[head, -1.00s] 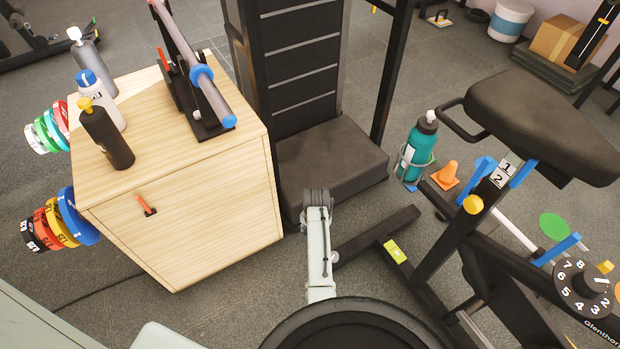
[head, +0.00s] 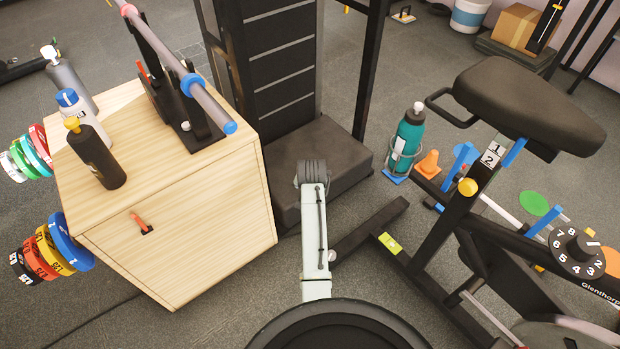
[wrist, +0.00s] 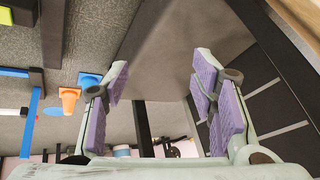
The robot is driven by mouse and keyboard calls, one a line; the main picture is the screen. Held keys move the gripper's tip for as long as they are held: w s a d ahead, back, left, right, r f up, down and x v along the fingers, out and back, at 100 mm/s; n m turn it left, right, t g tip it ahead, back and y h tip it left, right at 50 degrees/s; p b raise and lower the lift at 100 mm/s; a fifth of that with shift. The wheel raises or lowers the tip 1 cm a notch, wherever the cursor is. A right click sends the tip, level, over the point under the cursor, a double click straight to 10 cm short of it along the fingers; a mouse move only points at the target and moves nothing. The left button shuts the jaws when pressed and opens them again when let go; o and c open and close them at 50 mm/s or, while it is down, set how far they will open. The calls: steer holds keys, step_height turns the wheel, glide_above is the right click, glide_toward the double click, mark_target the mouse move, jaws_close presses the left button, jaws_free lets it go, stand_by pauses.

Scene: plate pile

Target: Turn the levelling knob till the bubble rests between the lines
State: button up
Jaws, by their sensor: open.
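A yellow-green bubble level (head: 390,243) sits on the black base bar of the exercise bike (head: 436,232). Its bubble and lines are too small to read. I cannot pick out the levelling knob for certain. The bike also has a yellow knob (head: 467,187) on its seat post and a black numbered dial (head: 580,250) further right. My gripper (wrist: 160,97) is open and empty in the wrist view, its purple pads wide apart. It points towards a dark padded block, away from the bubble level. In the head view my arm hides part of the floor left of the bike base.
A wooden cabinet (head: 200,235) with bottles and a rack on top stands at left. The padded block (head: 330,150) is beyond my arm. A teal bottle (head: 407,138) and an orange cone (head: 428,163) stand behind the bike base. Grey floor lies between cabinet and bike.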

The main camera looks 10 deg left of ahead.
steer(key=shift+w+d+r+t, duration=0.15)
steer(key=shift+w+r, duration=0.15)
steer(key=shift+r, duration=0.35)
steer(key=shift+w+d+r+t, duration=0.15)
steer(key=shift+w+r, duration=0.15)
steer(key=shift+r, duration=0.35)
steer(key=shift+a, duration=0.1)
